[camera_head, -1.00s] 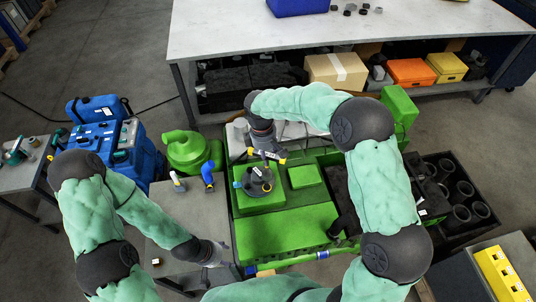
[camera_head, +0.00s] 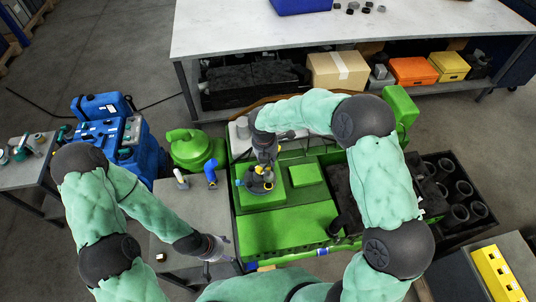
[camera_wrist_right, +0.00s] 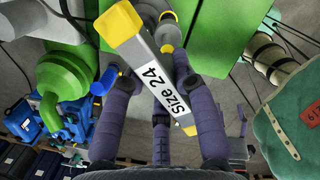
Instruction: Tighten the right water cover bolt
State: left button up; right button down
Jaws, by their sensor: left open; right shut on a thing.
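The dark water cover (camera_head: 253,182) with yellow-marked parts sits on a green block of the green engine (camera_head: 290,228). My right gripper (camera_head: 266,158) comes down from above onto the right side of the cover. In the right wrist view it is shut on a grey tool with yellow ends marked "Size 24" (camera_wrist_right: 163,82). The tool's upper part lies over round grey and yellow parts of the cover, but I cannot tell whether it sits on the right bolt. That bolt is hidden. My left gripper (camera_head: 220,247) is open and empty over the small grey table.
A small grey table (camera_head: 165,225) with a blue-topped item (camera_head: 210,172) stands left of the engine. A green turbo-like part (camera_head: 192,150) is behind it. A large workbench (camera_head: 350,38) runs along the back. A dark crate with cylinders (camera_head: 462,190) is at the right.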

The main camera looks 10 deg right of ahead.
jog(key=n+p, duration=0.5)
jog(key=n, duration=0.1)
jog(key=shift+s+f+y, duration=0.1)
jog(key=shift+y, duration=0.2)
jog(key=n+p, duration=0.2)
jog(key=n, duration=0.1)
jog(key=shift+a+f, duration=0.1)
jog(key=shift+f, duration=0.2)
jog(key=shift+f+b, duration=0.95)
jog(key=shift+f, duration=0.8)
